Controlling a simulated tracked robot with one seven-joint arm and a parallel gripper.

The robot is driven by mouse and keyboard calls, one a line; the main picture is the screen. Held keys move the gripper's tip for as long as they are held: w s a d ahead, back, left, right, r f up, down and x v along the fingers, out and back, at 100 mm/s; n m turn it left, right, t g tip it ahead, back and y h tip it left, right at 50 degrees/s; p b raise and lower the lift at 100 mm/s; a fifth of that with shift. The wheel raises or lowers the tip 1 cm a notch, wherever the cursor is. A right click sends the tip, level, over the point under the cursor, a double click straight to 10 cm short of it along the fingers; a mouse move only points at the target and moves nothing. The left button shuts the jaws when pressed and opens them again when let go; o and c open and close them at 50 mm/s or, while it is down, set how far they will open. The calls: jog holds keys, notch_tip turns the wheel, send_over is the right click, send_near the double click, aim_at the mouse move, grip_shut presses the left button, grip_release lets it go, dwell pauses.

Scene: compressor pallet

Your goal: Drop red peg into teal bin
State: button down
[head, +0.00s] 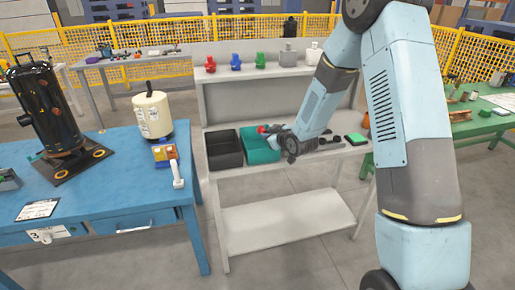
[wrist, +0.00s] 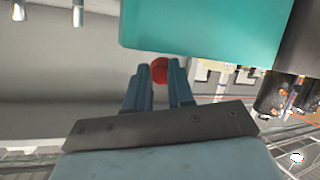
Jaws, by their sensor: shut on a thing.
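The red peg (head: 262,129) is held between the two fingers of my gripper (head: 270,130), just over the teal bin in the head view. It also shows as a round red end in the wrist view (wrist: 160,70). The fingers (wrist: 160,84) are shut on it. The teal bin (head: 262,154) stands open on the grey workbench, next to a black bin. In the wrist view the teal bin (wrist: 205,25) fills the top, apart from the fingers. My wrist hides part of the bin's right side, and most of the peg is hidden by the fingers.
The black bin (head: 225,163) is left of the teal one. Several coloured items stand on the shelf above, including a red one (head: 210,65). Dark parts and a green-topped block (head: 357,138) lie to the right. A blue table (head: 110,190) stands at the left.

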jog(key=shift+d+f, duration=0.1)
jog(key=shift+f, duration=0.9)
jog(key=c, duration=0.9)
grip_release()
jog(key=shift+s, duration=0.1)
jog(key=v, duration=1.3)
jog(key=shift+s+d+r, duration=0.15)
jog(key=shift+r, duration=0.1)
